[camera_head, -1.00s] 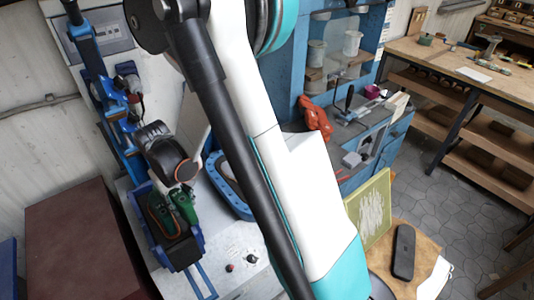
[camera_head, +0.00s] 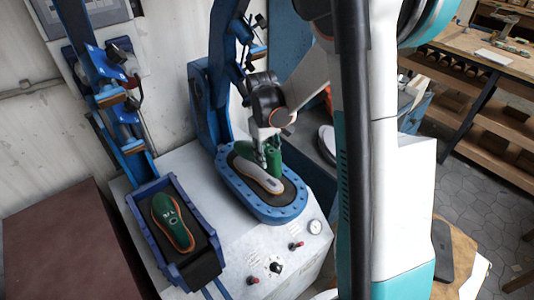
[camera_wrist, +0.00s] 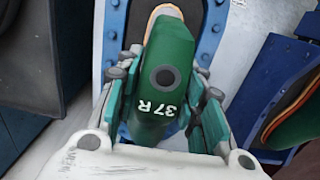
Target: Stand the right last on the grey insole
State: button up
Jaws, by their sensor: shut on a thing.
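The right last, green and marked "37 R" (camera_wrist: 172,62), is held between the two fingers of my gripper (camera_wrist: 167,84) in the wrist view. In the head view my gripper (camera_head: 263,152) is over the blue oval press bed, with green of the last (camera_head: 273,161) showing beside the fingers. The grey insole (camera_head: 262,181) lies on the dark pad of that bed, its front part bare. The gripper hides much of the last and the insole's rear; I cannot tell whether they touch. Another green last (camera_head: 165,208) sits on an orange-edged insole in the left blue box.
The blue oval rim (camera_head: 282,214) surrounds the pad. The left blue box (camera_head: 172,268) stands beside it on the white machine top. Blue press arms rise behind both. Knobs and a gauge (camera_head: 315,227) are at the machine's front. A wooden workbench (camera_head: 480,75) stands far right.

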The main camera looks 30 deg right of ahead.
jog(key=shift+s+f+b, duration=0.15)
jog(key=shift+f+b, duration=1.65)
jog(key=shift+f, duration=0.85)
jog(key=shift+f+b, duration=0.25)
jog(key=shift+b, duration=0.05)
jog(key=o, duration=1.1)
jog(key=shift+o, duration=0.2)
jog(key=shift+a+r, duration=0.2)
jog(key=shift+r, duration=3.65)
